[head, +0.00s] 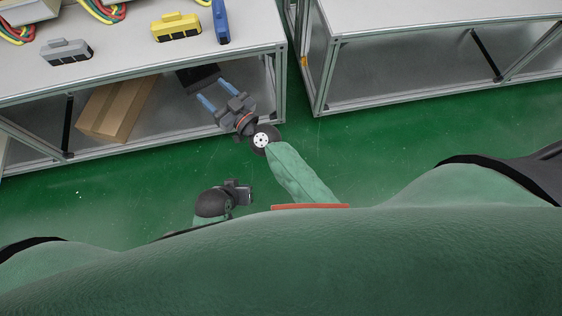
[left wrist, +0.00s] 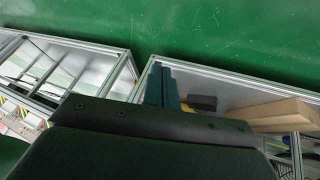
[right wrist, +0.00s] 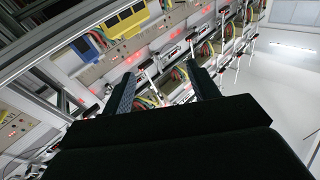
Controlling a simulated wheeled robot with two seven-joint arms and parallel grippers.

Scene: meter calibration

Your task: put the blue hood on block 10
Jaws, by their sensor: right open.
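The blue hood (head: 221,22) lies on the table top near its right end in the head view, right of a yellow hood (head: 176,27). My right gripper (head: 214,91) is open and empty, in front of the table's edge and apart from the blue hood. Its two fingers stand apart in the right wrist view (right wrist: 161,71). My left gripper (head: 240,192) is low over the floor, away from the table. Its fingers (left wrist: 162,84) lie together in the left wrist view, with nothing seen between them. I cannot make out block 10 or any block number.
A grey hood (head: 67,52) and coloured cables (head: 105,10) are on the same table (head: 130,62). A cardboard box (head: 115,108) and a black object (head: 198,77) are on its lower shelf. A second table (head: 430,22) stands right, past a narrow gap. Green floor is clear.

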